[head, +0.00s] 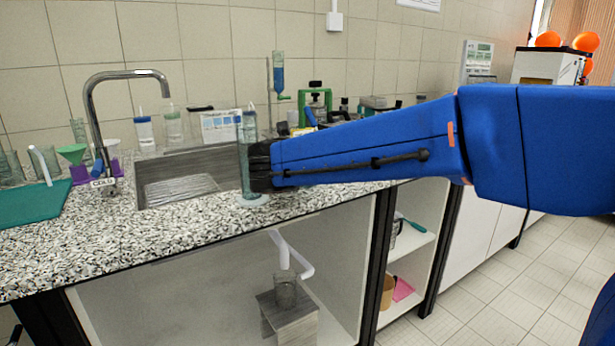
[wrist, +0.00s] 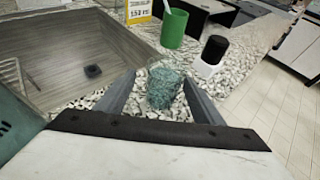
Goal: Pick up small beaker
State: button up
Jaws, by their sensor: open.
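In the head view my gripper (head: 260,168) is at the counter's front edge, right of the sink. A tall clear cylinder (head: 246,150) on a round base shows at its tip there.
The sink (wrist: 60,50) is on the left. Another glass beaker (head: 286,292) stands on a block (head: 290,321) below the counter. The faucet (head: 95,110) rises behind the sink.

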jog(key=shift+d+x, duration=0.15)
jog(key=shift+x, duration=1.25)
jog(key=shift+d+x, duration=0.1)
jog(key=shift+x, duration=1.25)
jog(key=c, duration=1.2)
